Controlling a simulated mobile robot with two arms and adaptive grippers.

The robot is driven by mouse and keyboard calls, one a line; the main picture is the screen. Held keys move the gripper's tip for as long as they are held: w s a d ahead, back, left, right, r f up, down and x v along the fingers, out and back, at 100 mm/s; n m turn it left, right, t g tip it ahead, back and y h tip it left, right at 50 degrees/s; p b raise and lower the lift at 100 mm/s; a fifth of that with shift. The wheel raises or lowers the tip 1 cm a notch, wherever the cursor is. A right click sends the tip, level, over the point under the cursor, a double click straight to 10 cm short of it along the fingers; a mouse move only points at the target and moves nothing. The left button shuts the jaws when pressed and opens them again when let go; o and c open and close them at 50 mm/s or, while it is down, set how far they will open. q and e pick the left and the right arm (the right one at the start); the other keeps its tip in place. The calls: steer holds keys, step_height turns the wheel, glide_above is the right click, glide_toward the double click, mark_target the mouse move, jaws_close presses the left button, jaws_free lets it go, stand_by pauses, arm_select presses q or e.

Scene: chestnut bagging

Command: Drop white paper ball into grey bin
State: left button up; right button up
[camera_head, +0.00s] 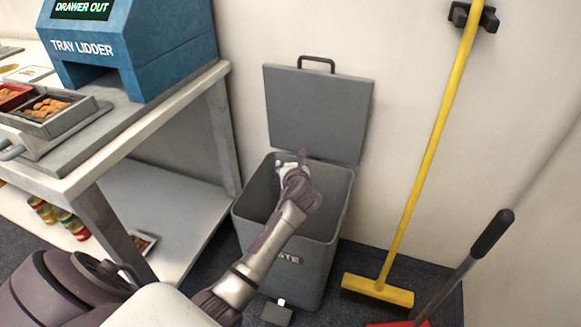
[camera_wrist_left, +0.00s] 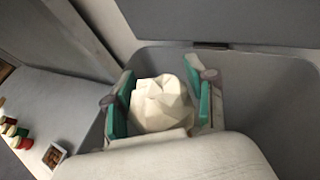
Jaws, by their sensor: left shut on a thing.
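The grey bin (camera_head: 330,225) stands on the floor with its lid (camera_head: 318,115) raised against the wall. My left arm reaches over it, and my left gripper (camera_head: 290,160) is above the bin's opening. In the left wrist view the white paper ball (camera_wrist_left: 160,102) sits between the two green-padded fingers of the left gripper (camera_wrist_left: 163,105), which is shut on it. The bin's inner wall (camera_wrist_left: 265,95) shows behind and to the right of the ball. In the head view the ball is mostly hidden by the gripper. My right gripper is not in view.
A worktable (camera_head: 150,128) with a blue tray lidder (camera_head: 140,50) and a tray of brown food (camera_head: 45,108) stands left of the bin. Jars (camera_head: 68,222) are on its lower shelf. A yellow broom (camera_head: 378,290) and a red dustpan with a dark handle (camera_head: 492,235) are at the right.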

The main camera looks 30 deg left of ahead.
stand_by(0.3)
arm_select(q)
steer(key=o, duration=0.8)
steer(key=shift+o, duration=0.2)
steer(key=v, duration=1.2)
steer(key=shift+f, duration=0.1)
